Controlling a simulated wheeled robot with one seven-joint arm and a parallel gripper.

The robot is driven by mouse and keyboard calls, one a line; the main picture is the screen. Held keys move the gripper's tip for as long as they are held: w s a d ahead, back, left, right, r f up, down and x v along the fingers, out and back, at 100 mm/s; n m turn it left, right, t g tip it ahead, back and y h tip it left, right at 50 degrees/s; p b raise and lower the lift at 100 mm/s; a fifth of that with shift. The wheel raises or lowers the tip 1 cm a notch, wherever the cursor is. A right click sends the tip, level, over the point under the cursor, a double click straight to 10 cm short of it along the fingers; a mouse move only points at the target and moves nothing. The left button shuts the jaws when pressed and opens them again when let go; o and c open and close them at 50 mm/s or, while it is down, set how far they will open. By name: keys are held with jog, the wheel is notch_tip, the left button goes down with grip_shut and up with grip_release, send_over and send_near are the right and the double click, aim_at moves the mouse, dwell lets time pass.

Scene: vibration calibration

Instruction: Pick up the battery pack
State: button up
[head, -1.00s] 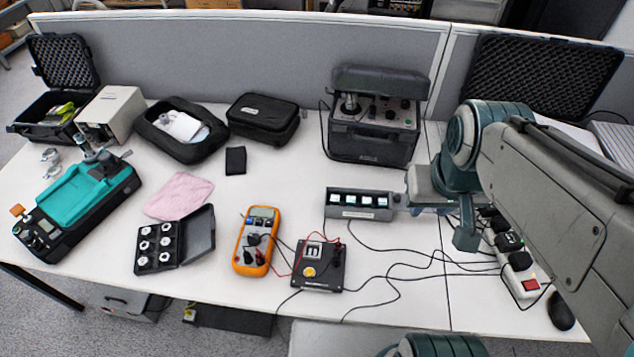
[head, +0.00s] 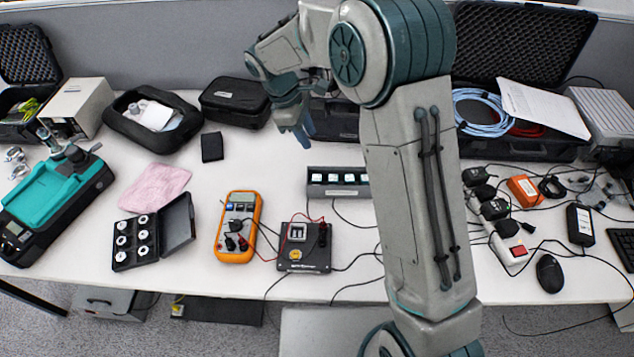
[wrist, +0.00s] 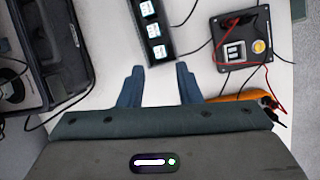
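A small black block (head: 212,147) lies flat on the white table, left of centre in the head view; it looks most like the battery pack, but I cannot be sure. It does not show in the wrist view. My gripper (head: 296,120) is above the table, to the right of the block and apart from it. In the wrist view my gripper (wrist: 160,86) has its two blue fingers spread, with only bare white table seen between them.
A grey strip with several lit windows (head: 322,190), a wired black box (head: 305,262) and an orange multimeter (head: 224,247) lie nearby. A black case (head: 235,103) stands behind the block. A pink cloth (head: 157,188) lies at its left. Loose cables cross the table.

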jog(key=n, duration=0.2)
send_near(316, 177)
jog(key=shift+h, duration=0.3)
jog(key=shift+a+p+x, duration=0.2)
jog(key=shift+p+x, duration=0.85)
jog(key=shift+x, duration=3.5)
jog(key=shift+f, duration=0.1)
jog(key=shift+c, duration=0.3)
jog(key=c, duration=0.6)
